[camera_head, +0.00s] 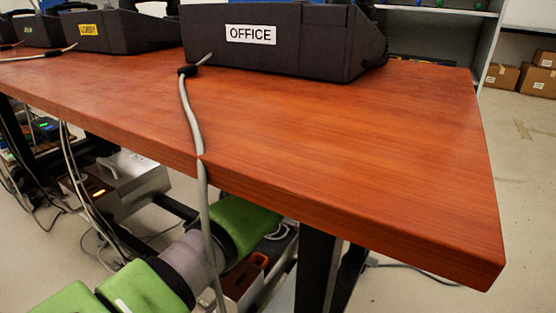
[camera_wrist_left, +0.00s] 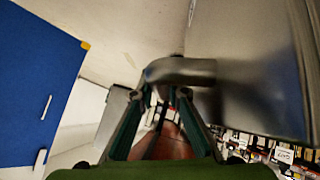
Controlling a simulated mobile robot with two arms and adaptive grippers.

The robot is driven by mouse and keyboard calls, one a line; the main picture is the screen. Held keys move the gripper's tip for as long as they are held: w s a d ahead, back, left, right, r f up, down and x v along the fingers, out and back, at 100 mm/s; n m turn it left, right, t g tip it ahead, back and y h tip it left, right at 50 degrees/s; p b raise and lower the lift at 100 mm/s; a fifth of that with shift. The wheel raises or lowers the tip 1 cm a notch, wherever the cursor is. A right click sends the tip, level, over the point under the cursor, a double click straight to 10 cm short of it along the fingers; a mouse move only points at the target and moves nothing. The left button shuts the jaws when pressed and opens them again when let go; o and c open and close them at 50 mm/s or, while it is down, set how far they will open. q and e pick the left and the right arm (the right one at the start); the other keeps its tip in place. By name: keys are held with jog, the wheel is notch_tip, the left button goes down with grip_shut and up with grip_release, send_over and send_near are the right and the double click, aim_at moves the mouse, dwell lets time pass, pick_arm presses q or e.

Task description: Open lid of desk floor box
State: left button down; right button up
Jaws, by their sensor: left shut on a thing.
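In the left wrist view my left gripper (camera_wrist_left: 165,92) has its two fingers closed on a grey metal handle-like bar (camera_wrist_left: 180,70). The bar joins a large grey metal panel (camera_wrist_left: 255,80), which looks like the lid of the floor box and stands steeply in the picture. In the head view my green and grey left arm reaches under the desk. The gripper and the held lid are hidden there by the arm and desk. Part of an open-looking box (camera_head: 242,288) with a reddish inside shows below the arm. My right gripper is out of view.
The wooden desk (camera_head: 330,140) overhangs my left arm. A phone unit marked OFFICE (camera_head: 285,45) stands on it, and its grey cable (camera_head: 190,120) hangs over the front edge. A metal box (camera_head: 130,185) and loose cables lie under the desk. Floor at right is mostly clear.

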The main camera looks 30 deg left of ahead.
pick_arm(q)
jog(key=shift+w+d+f, duration=0.1)
jog(key=shift+w+d, duration=0.15)
jog(key=shift+w, duration=0.25)
jog(key=shift+w+d, duration=0.15)
jog(key=c, duration=2)
grip_release()
jog(key=shift+d+f, duration=0.1)
jog(key=shift+o, duration=0.2)
